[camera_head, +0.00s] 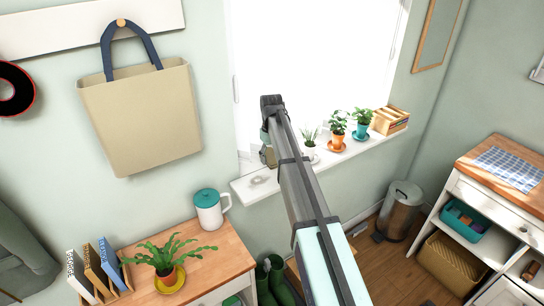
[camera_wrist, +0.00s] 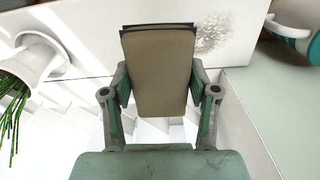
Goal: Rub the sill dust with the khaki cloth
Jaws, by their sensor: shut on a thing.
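My gripper (camera_wrist: 160,88) is shut on the khaki cloth (camera_wrist: 158,62), a folded, flat pad with a dark edge, held between both fingers. In the head view the cloth (camera_head: 267,155) shows small beside my arm, near the left end of the white window sill (camera_head: 242,188). The sill dust (camera_wrist: 213,36) is a brownish speckled patch on the sill, just right of the cloth's far end in the wrist view. The cloth hides what lies behind it. Whether it touches the sill I cannot tell.
Potted plants (camera_head: 337,130) and a wooden box (camera_head: 389,120) stand along the right part of the sill. A white pot (camera_wrist: 38,58) is left of my gripper in the wrist view. A white and teal mug (camera_head: 209,210) stands on the wooden cabinet below. A tote bag (camera_head: 140,115) hangs left.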

